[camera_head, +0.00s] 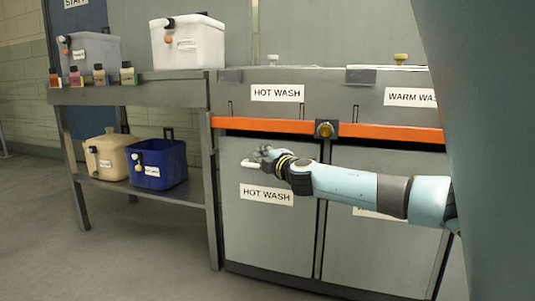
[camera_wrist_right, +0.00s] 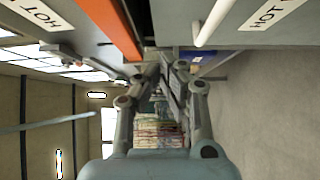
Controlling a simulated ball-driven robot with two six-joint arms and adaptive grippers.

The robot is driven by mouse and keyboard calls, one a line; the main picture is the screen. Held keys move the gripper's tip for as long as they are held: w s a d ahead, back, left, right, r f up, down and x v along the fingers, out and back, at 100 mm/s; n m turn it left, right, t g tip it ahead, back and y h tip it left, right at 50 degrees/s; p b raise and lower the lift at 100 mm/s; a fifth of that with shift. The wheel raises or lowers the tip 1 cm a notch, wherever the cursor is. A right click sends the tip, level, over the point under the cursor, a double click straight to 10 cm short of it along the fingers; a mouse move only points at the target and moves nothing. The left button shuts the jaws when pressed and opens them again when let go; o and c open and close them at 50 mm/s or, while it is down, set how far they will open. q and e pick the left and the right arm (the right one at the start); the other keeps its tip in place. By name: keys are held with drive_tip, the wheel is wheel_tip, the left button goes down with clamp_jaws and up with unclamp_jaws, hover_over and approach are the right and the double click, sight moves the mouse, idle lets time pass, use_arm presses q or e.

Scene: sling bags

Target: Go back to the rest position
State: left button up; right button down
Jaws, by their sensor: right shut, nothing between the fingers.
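My right gripper (camera_head: 264,153) is in front of the left HOT WASH door (camera_head: 265,230), close to its white handle (camera_head: 250,163). In the right wrist view the fingers of this gripper (camera_wrist_right: 165,66) are drawn together with nothing held between them. The white handle (camera_wrist_right: 212,24) shows there to the side of the fingers, apart from them. My right arm reaches in from the right, across the front of the cabinet. My left gripper is not in view.
An orange bar (camera_head: 263,126) runs along the cabinet front above the doors. A metal shelf (camera_head: 150,97) at left carries a white box (camera_head: 190,45) and small bottles; a cream container (camera_head: 110,160) and blue bin (camera_head: 157,165) stand below. Grey floor (camera_head: 60,260) is clear.

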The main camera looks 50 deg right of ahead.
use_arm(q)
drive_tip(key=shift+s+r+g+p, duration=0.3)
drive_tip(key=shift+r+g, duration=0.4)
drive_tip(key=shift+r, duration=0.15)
use_arm(e)
drive_tip(key=shift+v, duration=1.5)
